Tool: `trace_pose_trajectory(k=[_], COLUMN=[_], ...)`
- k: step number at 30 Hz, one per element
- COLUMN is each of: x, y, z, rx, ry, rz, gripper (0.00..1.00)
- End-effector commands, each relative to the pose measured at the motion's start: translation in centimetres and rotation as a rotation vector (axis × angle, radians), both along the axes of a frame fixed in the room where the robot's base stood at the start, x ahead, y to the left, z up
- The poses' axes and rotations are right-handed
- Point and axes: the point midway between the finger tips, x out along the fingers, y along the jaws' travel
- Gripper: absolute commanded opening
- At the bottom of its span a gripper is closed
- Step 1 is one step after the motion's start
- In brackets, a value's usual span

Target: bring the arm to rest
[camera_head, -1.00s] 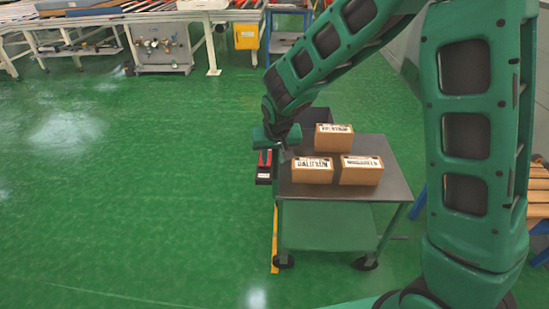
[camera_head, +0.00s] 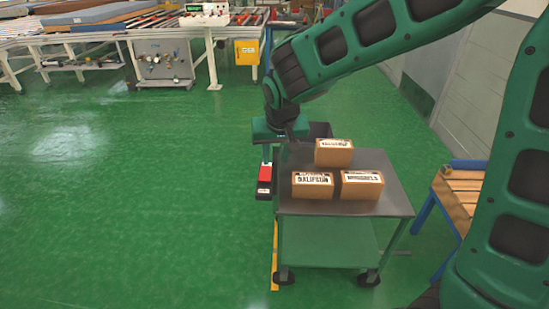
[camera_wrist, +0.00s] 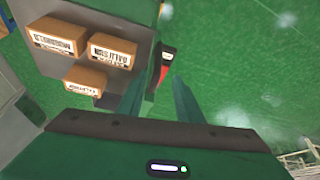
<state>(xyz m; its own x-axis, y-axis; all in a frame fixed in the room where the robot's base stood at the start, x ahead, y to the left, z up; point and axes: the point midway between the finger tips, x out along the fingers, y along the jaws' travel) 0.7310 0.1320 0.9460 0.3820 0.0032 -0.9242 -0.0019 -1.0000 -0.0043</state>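My arm reaches from the right across the top of the head view, its end hanging at the left edge of a grey-topped cart (camera_head: 300,207). My gripper (camera_wrist: 160,100) shows two green fingers spread apart in the wrist view, with nothing between them. In the head view its green body is beside the boxes, and its fingers are hard to make out. Three brown labelled boxes stand on the cart: a rear box (camera_head: 333,153), a front left box (camera_head: 312,186) and a front right box (camera_head: 361,185). The gripper appears apart from them.
A red and black item (camera_head: 264,180) is at the cart's left side. A wooden-slatted blue stand (camera_head: 458,190) is at the right. A conveyor line with mattresses (camera_head: 95,15) and a yellow box (camera_head: 246,52) is at the back. Green floor (camera_head: 130,200) on the left is clear.

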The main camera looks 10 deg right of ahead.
Motion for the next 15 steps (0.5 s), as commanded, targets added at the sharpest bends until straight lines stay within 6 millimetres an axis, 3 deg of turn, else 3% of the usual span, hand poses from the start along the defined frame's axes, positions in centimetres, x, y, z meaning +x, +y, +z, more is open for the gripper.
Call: trace_pose_trajectory(k=[5,8,11,15], x=[0.0,-0.3,-1.2,-4.6], y=[-0.1,-1.7,-5.7,-13.6], z=[0.0,0.3,1.0,2.3], rx=[0.000,-0.009,-0.026,-0.052], ry=[0.000,0.007,0.027,0.084], rz=[-0.002,-0.020,-0.068,-0.169], gripper=[0.33,0.33,0.33,0.33])
